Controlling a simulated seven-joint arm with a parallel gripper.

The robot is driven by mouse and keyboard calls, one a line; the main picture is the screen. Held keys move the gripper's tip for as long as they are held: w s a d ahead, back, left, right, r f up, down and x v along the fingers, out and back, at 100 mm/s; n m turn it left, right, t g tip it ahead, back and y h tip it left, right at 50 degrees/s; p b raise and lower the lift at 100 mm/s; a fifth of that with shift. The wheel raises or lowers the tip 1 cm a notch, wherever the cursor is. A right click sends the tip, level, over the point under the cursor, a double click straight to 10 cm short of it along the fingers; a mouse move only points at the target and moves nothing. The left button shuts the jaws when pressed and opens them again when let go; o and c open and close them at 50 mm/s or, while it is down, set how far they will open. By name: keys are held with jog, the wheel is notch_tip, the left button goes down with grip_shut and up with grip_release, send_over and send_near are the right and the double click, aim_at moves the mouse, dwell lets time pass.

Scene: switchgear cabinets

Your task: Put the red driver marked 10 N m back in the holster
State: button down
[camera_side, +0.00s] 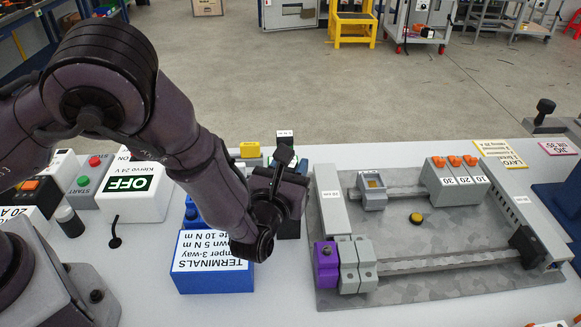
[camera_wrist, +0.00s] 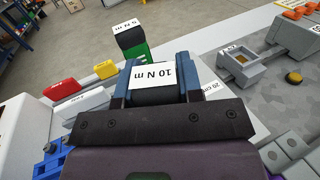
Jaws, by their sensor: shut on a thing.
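My gripper (camera_wrist: 162,82) is shut on a driver (camera_wrist: 155,75), with one blue finger on either side of it. The driver's dark end carries a white label reading 10 N m; its red part is hidden from view. Beyond it in the wrist view stands a green driver (camera_wrist: 131,42) with a white N m label on top, apart from my gripper. I cannot make out the holster for certain.
A blue TERMINALS box (camera_side: 212,276) stands in front of my wrist. A grey mounting plate (camera_side: 430,225) with rails and modules lies to the right. Switch boxes, one marked OFF (camera_side: 133,190), stand left. Red (camera_wrist: 62,87) and yellow (camera_wrist: 105,70) blocks lie left of the green driver.

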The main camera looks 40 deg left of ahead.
jog(key=shift+f, duration=0.15)
jog(key=c, duration=0.8)
grip_release()
